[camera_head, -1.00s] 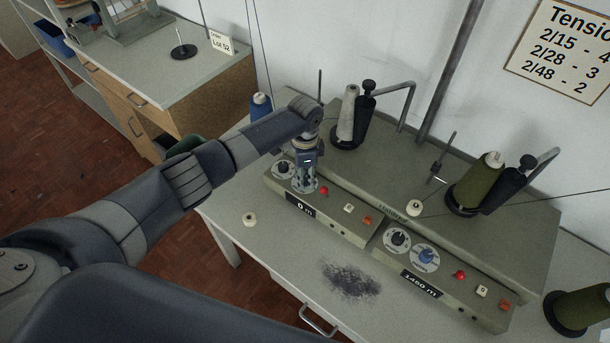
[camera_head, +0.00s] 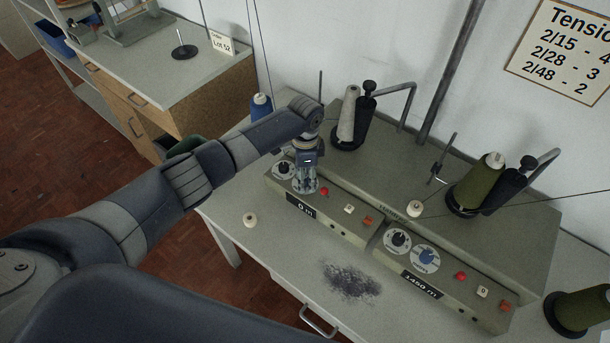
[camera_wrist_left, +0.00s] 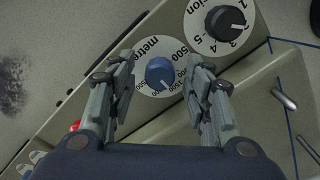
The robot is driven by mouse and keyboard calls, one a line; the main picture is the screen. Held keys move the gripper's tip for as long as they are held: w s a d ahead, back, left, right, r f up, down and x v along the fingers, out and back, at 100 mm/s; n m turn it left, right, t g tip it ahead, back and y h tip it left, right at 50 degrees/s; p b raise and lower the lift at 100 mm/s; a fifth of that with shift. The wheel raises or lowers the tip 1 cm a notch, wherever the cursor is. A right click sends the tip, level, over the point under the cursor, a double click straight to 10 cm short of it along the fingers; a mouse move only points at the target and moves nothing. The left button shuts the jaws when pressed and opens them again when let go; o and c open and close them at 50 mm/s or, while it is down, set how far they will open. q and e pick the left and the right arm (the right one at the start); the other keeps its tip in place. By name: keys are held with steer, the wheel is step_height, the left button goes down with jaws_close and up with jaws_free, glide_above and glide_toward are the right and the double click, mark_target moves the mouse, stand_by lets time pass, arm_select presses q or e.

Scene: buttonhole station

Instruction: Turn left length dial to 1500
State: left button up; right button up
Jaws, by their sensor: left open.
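The left length dial is a blue knob (camera_wrist_left: 159,73) on a white disc marked "metres" in the left wrist view. My left gripper (camera_wrist_left: 163,95) is open, with one finger on each side of the knob and visible gaps to it. In the head view my left gripper (camera_head: 304,183) points down over the left control panel and hides this dial. The left display (camera_head: 304,207) reads "0 m". The black tension dial (camera_head: 284,169) sits just left of the gripper; it also shows in the left wrist view (camera_wrist_left: 225,23). My right gripper is not in view.
The right panel has a black tension dial (camera_head: 398,240), a blue length dial (camera_head: 426,257) and a display (camera_head: 422,284) reading about 1450 m. A red button (camera_head: 324,191) is close beside my gripper. A grey cone (camera_head: 347,114) and an olive cone (camera_head: 476,182) stand behind.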

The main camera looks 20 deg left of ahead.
arm_select(q)
step_height(320, 180, up, 12)
stand_by(0.4)
stand_by(0.4)
